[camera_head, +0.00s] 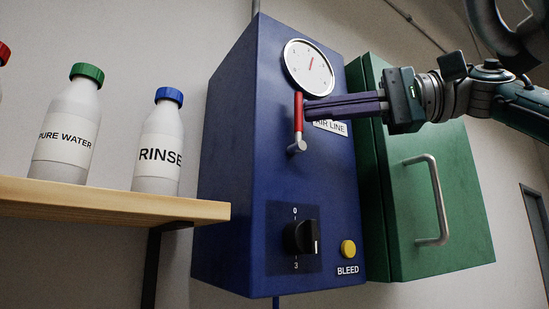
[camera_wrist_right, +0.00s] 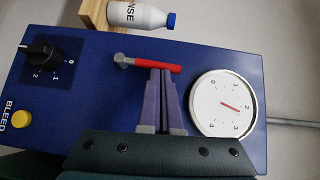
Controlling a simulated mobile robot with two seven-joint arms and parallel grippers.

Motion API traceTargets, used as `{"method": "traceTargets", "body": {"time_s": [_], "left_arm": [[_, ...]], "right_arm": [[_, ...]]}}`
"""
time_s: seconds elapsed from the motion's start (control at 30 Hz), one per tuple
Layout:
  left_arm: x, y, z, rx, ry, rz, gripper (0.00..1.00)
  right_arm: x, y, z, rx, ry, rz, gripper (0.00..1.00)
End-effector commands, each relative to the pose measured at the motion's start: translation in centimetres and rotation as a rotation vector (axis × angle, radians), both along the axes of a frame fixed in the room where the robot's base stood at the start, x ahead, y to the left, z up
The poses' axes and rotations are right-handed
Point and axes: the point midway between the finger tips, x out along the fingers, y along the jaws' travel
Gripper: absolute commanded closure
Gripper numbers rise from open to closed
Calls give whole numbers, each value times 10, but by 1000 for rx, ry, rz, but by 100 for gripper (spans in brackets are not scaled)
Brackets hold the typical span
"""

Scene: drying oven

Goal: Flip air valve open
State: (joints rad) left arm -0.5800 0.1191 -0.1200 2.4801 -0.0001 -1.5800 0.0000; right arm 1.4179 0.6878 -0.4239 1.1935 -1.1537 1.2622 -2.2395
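The air valve is a red lever (camera_head: 298,112) on a grey pivot, on the front of a blue box (camera_head: 235,150). In the head view the lever points straight up from its pivot. It also shows in the wrist view (camera_wrist_right: 147,64), lying across just beyond my fingertips. My right gripper (camera_head: 308,109) comes in from the right, with its purple fingers together and their tips at the lever's right side. The fingers look shut beside the lever, not around it; whether they touch it is unclear. My left gripper is not in view.
A white gauge (camera_head: 308,66) sits just above my right fingers. A black knob (camera_head: 301,237) and a yellow BLEED button (camera_head: 348,248) are lower on the box. A green door with a handle (camera_head: 432,200) stands at right. A wooden shelf (camera_head: 110,203) with bottles is at left.

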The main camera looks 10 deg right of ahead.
Motion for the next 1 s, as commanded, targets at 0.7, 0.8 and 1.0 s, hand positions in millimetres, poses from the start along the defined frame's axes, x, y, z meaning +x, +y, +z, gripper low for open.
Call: {"method": "traceTargets", "body": {"time_s": [0.7, 0.8, 1.0], "left_arm": [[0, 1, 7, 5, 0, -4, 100], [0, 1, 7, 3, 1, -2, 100], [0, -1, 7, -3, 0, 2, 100]], "right_arm": [[-39, -85, 4, 1, 2, -2, 100], [-42, -89, 4, 0, 1, -1, 100], [-42, -90, 3, 0, 0, 1, 100]]}}
